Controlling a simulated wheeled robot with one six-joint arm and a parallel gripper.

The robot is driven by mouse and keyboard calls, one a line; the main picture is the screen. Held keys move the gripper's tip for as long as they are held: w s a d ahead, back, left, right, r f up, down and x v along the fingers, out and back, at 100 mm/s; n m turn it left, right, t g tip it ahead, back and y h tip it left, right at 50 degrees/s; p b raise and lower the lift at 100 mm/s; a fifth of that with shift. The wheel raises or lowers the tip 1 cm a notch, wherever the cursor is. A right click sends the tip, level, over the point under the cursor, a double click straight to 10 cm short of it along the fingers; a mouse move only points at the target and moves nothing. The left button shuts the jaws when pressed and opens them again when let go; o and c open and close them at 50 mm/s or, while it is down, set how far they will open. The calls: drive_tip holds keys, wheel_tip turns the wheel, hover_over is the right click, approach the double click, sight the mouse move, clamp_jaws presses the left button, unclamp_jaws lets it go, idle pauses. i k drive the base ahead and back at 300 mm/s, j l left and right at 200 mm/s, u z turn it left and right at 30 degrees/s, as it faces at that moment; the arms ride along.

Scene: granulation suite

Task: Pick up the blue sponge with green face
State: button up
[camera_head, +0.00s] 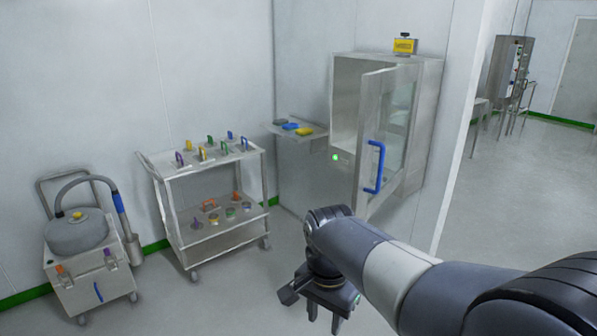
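Small flat pads lie in a row on a steel wall shelf (270,128) beside the open cabinet. One is dark grey, one is a blue pad (290,126), and one is a yellow pad (305,131) at the right end. The blue pad in the middle may be the blue sponge; a green face cannot be made out at this size. My gripper (325,314) points down over the floor at the lower middle, well below and in front of the shelf. Its two fingers stand apart with nothing visible between them.
A pass-through cabinet (425,85) has its glass door, with a blue handle (376,167), swung open right of the shelf. A steel trolley (208,165) with coloured-handled tools stands left of the shelf. A vacuum unit (85,260) stands far left. Floor between trolley and arm is clear.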

sight(289, 127)
drive_tip(key=i+j+u, duration=0.1)
drive_tip(key=i+u, duration=0.2)
drive_tip(key=i, duration=0.35)
drive_tip(key=i+l+u, duration=0.1)
drive_tip(key=i+u, duration=0.2)
drive_tip(key=i, duration=0.3)
drive_tip(key=i+l+u, duration=0.3)
drive_tip(key=i, duration=0.35)
drive_tip(key=i+z, duration=0.2)
drive_tip(key=i, duration=0.25)
drive_tip(key=i+z, duration=0.25)
drive_tip(key=i, duration=0.2)
drive_tip(key=i+j+z, duration=0.2)
drive_tip(key=i, duration=0.25)
drive_tip(key=i+j+z, duration=0.25)
drive_tip(key=i, duration=0.2)
drive_tip(key=i+j+z, duration=0.1)
drive_tip(key=i+z, duration=0.3)
drive_tip(key=i, duration=1.15)
